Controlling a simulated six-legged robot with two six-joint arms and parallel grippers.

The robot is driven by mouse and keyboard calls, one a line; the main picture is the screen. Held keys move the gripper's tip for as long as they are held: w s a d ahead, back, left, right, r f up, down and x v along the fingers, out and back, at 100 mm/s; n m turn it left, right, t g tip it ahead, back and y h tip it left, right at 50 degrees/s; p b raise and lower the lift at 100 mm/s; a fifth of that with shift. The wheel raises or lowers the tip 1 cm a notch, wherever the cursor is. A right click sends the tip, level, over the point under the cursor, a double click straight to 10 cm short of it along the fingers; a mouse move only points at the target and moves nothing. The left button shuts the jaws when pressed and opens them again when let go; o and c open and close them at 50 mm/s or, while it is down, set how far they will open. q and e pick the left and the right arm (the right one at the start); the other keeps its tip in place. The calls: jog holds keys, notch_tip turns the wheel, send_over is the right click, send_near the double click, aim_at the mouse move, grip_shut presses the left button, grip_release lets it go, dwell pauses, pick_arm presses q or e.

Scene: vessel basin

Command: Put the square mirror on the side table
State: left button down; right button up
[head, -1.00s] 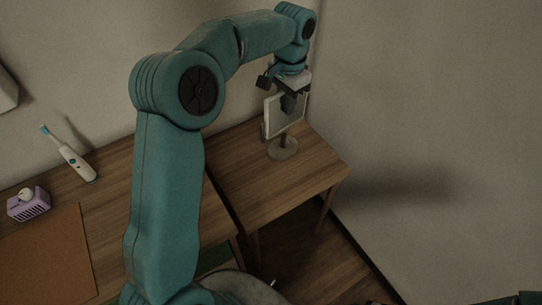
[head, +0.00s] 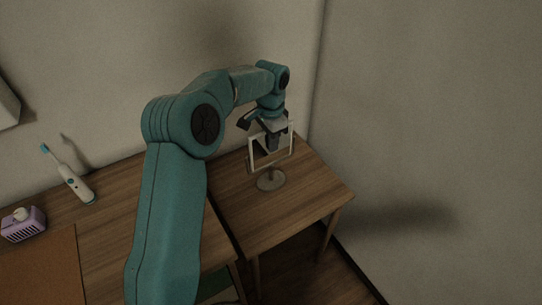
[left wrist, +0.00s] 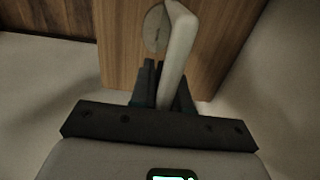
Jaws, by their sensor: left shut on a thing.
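The square mirror (head: 284,159) has a pale frame and a round grey foot. It is upright at the side table (head: 293,203), toward the table's back part. My left gripper (head: 272,146) comes down from above and is shut on the mirror's upper frame. In the left wrist view, the fingers of the left gripper (left wrist: 163,88) hold the pale frame of the mirror (left wrist: 178,45), with the round foot beyond it over the wood top. I cannot tell whether the foot touches the table. My right gripper is not in view.
A larger wooden desk stands left of the side table, with an electric toothbrush (head: 73,181), a purple box (head: 22,226) and a brown mat (head: 40,270) on it. Walls (head: 430,110) close in behind and to the right. The side table's front right is clear.

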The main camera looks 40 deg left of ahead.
aim_at(271, 163)
pick_arm(q)
jog(key=shift+f, duration=2.9)
jog(key=shift+f, duration=0.2)
jog(key=c, duration=1.1)
grip_release()
notch_tip(271, 163, up, 12)
jog(key=shift+r, duration=0.25)
jog(key=shift+f, duration=0.1)
